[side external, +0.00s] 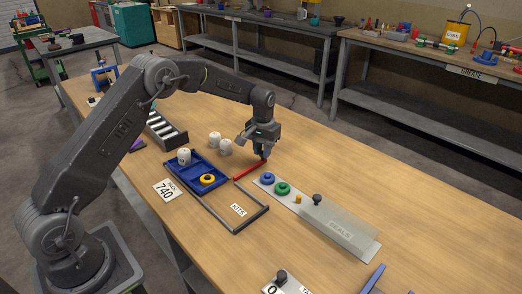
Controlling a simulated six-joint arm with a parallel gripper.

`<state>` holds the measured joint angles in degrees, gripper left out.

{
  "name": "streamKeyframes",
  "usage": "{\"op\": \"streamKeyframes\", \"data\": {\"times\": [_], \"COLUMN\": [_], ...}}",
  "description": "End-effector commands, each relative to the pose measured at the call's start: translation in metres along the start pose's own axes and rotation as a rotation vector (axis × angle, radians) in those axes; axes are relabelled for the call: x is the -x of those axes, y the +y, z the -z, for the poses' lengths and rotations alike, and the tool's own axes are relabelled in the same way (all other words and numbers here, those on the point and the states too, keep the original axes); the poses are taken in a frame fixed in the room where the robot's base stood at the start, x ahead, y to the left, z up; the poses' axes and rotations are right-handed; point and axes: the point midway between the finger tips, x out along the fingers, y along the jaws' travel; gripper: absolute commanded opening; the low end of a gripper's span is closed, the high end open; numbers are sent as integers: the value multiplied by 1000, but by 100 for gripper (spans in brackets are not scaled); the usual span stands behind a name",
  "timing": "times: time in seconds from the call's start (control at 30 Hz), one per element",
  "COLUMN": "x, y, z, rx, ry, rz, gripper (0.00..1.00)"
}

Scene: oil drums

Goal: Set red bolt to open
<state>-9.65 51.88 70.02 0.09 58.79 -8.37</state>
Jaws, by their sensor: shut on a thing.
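The red bolt (248,171) is a thin red bar lying low at the table, along the far side of a dark rectangular frame (252,219) that has a KITS label inside. My gripper (263,156) points down at the bolt's far right end and is shut on it. The fingertips are small in this view, and the exact grip is partly hidden.
Left of the bolt is a blue tray (210,187) with a yellow ring (207,180) and a white cup (184,157). White cups (225,147) stand behind it.

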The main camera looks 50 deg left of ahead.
Motion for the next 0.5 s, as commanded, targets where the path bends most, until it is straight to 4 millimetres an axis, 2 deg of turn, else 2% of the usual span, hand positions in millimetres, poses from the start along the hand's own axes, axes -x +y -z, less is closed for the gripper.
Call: {"op": "streamKeyframes", "data": {"times": [0.07, 0.1, 0.33, 0.5], "x": [1, 1, 1, 1], "y": [1, 1, 1, 1], "z": [5, 5, 3, 3], "rx": [1, 1, 1, 0], "ry": [22, 21, 16, 14], "rz": [-5, -5, -4, -3], "gripper": [0, 27, 49, 50]}}
